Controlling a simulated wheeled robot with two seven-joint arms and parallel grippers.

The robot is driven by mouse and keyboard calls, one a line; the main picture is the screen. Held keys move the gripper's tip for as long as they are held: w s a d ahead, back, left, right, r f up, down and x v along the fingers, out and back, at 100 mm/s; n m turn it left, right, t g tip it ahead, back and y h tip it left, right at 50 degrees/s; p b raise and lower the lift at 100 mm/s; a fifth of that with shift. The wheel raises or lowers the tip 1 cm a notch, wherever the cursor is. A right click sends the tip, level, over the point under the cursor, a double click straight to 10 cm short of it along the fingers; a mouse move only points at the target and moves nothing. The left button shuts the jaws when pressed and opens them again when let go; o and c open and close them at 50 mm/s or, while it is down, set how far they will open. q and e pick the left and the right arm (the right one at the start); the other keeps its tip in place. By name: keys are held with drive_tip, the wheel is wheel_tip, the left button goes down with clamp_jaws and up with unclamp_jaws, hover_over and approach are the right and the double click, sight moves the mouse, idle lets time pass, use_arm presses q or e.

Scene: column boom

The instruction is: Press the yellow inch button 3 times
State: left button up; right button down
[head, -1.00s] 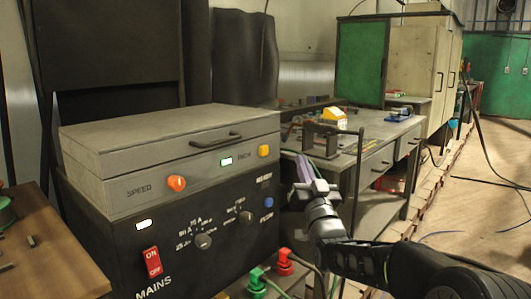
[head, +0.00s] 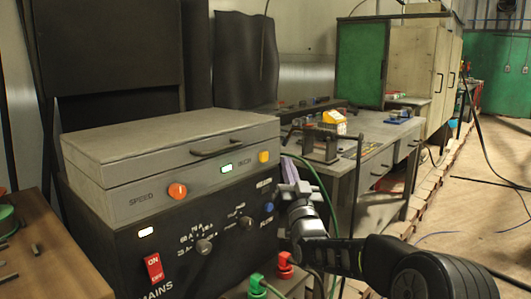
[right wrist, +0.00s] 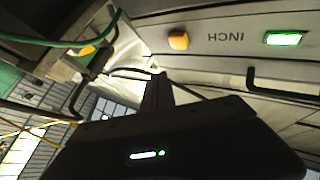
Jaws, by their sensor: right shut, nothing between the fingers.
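The yellow inch button (head: 263,157) is a small square knob at the right end of the grey upper panel, right of a lit green lamp (head: 226,169). In the right wrist view the yellow button (right wrist: 178,40) sits beside the upside-down word INCH and the green lamp (right wrist: 283,38). My right gripper (head: 291,186) is shut and empty, to the right of and a little below the button in the head view. A gap shows between them. In the right wrist view the narrow shut fingers (right wrist: 156,92) are below the button in the picture. My left gripper is not in view.
The grey box (head: 170,150) also carries an orange speed knob (head: 177,191). Below are a red mains switch (head: 154,267), dark dials, and green (head: 256,284) and red (head: 284,264) plugs with cables. A workbench (head: 365,130) stands behind my right gripper.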

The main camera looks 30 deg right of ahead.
sight(268, 153)
drive_tip(key=shift+w+a, duration=0.2)
drive_tip(key=shift+w, duration=0.45)
drive_tip(key=shift+w+a, duration=0.2)
drive_tip(key=shift+w, duration=0.5)
drive_tip(key=shift+w+a, duration=0.2)
drive_tip(key=shift+w, duration=0.45)
drive_tip(key=shift+f+b, duration=0.1)
drive_tip(key=shift+b, duration=0.2)
drive_tip(key=shift+w+a+b, duration=0.1)
drive_tip(key=shift+w+b, duration=0.2)
drive_tip(key=shift+w, duration=0.05)
drive_tip(key=shift+w+a, duration=0.15)
drive_tip(key=shift+w, duration=0.35)
idle(0.8)
idle(0.4)
drive_tip(key=shift+s+d+b, duration=0.25)
drive_tip(key=shift+s+b, duration=0.6)
drive_tip(key=shift+b, duration=0.1)
